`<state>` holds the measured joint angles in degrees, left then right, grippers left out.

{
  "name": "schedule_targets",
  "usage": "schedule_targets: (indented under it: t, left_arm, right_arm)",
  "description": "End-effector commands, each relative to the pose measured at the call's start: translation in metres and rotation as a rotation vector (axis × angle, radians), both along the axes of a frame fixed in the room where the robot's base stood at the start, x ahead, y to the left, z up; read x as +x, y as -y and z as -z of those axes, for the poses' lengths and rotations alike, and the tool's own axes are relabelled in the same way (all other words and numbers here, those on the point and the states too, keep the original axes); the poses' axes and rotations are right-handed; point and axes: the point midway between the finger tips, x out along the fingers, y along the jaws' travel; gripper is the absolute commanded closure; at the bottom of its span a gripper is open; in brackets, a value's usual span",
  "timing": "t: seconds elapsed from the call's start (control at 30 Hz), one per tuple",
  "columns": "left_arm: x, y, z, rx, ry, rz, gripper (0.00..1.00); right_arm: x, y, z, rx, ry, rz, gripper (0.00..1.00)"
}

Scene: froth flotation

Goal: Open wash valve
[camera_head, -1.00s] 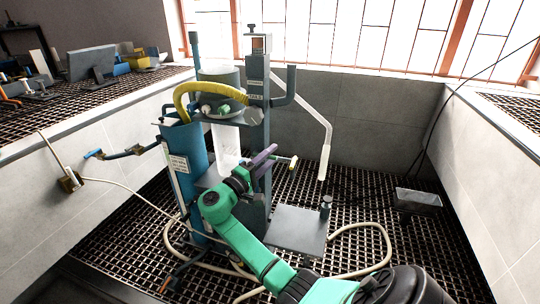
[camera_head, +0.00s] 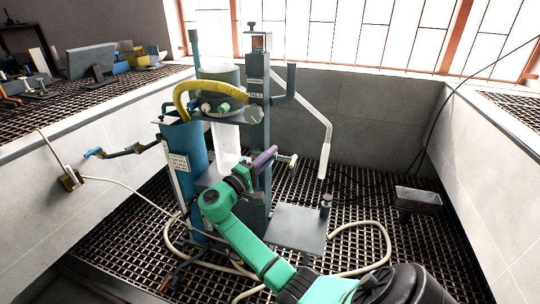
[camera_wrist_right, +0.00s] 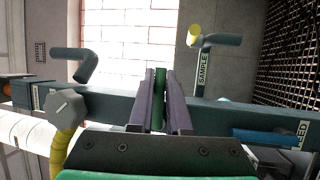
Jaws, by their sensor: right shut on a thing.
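My right gripper (camera_head: 265,158) reaches the front of the flotation column stand from below, at mid height. In the right wrist view its purple fingers (camera_wrist_right: 161,100) are shut on a thin dark green lever (camera_wrist_right: 160,88), which stands upright between them in front of the grey cross pipe. No wash label is readable, so I cannot tell from lettering that this is the wash valve. A pipe stub with a yellow tip (camera_wrist_right: 194,35) and the label SAMPLE is to the right of the fingers. My left gripper is not in view.
A yellow hose (camera_head: 187,96) curves at the column top beside a blue cylinder (camera_head: 188,150). A grey knob (camera_wrist_right: 65,106) is left of the fingers. A flat grey plate (camera_head: 297,228) and a loose pale hose (camera_head: 385,240) are low on the right.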

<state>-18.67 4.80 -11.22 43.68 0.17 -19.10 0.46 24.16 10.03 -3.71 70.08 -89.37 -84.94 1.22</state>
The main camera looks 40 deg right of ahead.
Motion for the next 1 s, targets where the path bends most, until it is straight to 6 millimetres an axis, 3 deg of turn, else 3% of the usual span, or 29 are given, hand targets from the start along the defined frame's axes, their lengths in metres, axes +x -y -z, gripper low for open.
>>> schedule_targets:
  t: [0.87, 0.93, 1.0]
  left_arm:
    - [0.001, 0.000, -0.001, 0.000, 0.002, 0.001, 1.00]
    - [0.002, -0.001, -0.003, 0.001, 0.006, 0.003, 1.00]
    - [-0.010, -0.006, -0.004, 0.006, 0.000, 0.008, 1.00]
  right_arm:
    - [0.001, -0.001, -0.001, -0.003, -0.002, -0.003, 1.00]
    - [0.001, 0.000, -0.005, -0.026, -0.042, -0.003, 1.00]
    - [0.001, 0.000, -0.011, -0.076, -0.134, -0.004, 1.00]
